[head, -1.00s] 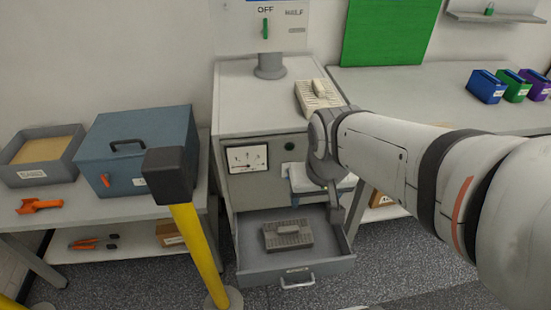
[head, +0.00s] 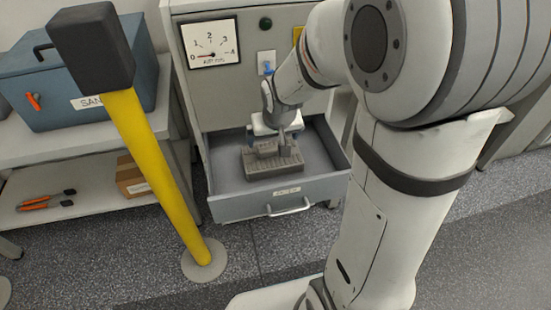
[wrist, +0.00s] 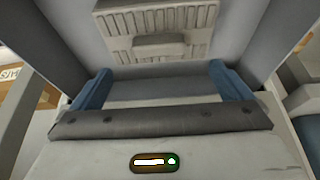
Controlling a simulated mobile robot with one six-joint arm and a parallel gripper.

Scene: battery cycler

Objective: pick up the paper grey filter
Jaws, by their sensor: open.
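The grey filter (head: 272,164), a ribbed block with a raised grip on top, lies in the open drawer (head: 228,206) of the cabinet. In the wrist view the filter (wrist: 155,42) shows at the top, its raised bar just beyond the fingers. My gripper (head: 275,139) is over the drawer, partly covering the filter's back. In the wrist view my gripper (wrist: 160,87) is open, its two blue fingers wide apart with nothing between them. I cannot tell how high the fingers are above the filter.
A yellow post (head: 150,175) with a black head stands at the left of the drawer. A blue box (head: 65,85) sits on the left bench, with orange-handled pliers (head: 45,201) and a cardboard box (head: 130,176) on the shelf below.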

